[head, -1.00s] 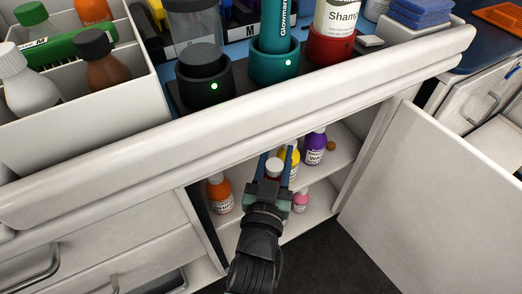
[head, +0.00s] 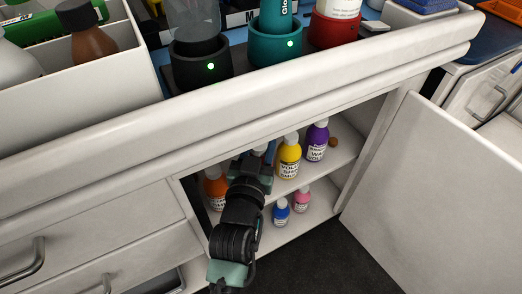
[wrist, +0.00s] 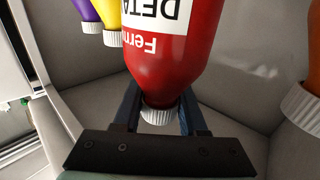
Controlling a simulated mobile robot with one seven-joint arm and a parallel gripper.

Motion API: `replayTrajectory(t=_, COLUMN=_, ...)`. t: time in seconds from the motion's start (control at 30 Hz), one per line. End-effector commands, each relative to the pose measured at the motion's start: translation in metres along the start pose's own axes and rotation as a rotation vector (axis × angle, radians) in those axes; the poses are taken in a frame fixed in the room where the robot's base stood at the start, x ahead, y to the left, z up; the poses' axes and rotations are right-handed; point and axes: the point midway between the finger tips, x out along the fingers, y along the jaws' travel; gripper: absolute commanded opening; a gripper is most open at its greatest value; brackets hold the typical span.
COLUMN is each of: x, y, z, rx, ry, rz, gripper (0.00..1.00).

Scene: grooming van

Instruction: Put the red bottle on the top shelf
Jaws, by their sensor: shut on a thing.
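The red bottle (wrist: 172,60) has a white label and a ribbed white cap. In the wrist view my gripper (wrist: 160,115) is shut on it at the cap end, a finger on each side. In the head view my gripper (head: 262,160) reaches into the open cabinet and mostly hides the bottle. The top shelf (head: 342,153) inside the cabinet bears a yellow bottle (head: 288,160) and a purple bottle (head: 316,142), to the right of my gripper. An orange bottle (head: 215,186) stands to the left, partly behind my arm.
A blue bottle (head: 281,211) and a pink bottle (head: 302,200) stand on the lower level. A small brown round thing (head: 333,142) lies beside the purple bottle. The cabinet door (head: 440,190) stands open to the right. The counter edge (head: 250,98) overhangs the opening.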

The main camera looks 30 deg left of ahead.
Motion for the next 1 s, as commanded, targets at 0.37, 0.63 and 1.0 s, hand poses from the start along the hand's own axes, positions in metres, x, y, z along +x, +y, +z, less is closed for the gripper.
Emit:
replayTrajectory(t=0.37, x=0.003, y=-0.003, z=0.041, rx=-0.001, ry=0.003, rz=0.0, gripper=0.0)
replayTrajectory(t=0.63, x=0.003, y=-0.003, z=0.042, rx=0.0, ry=0.002, rz=-0.001, gripper=0.0)
replayTrajectory(t=1.0, x=0.003, y=-0.003, z=0.043, rx=0.0, ry=0.0, rz=0.0, gripper=0.71)
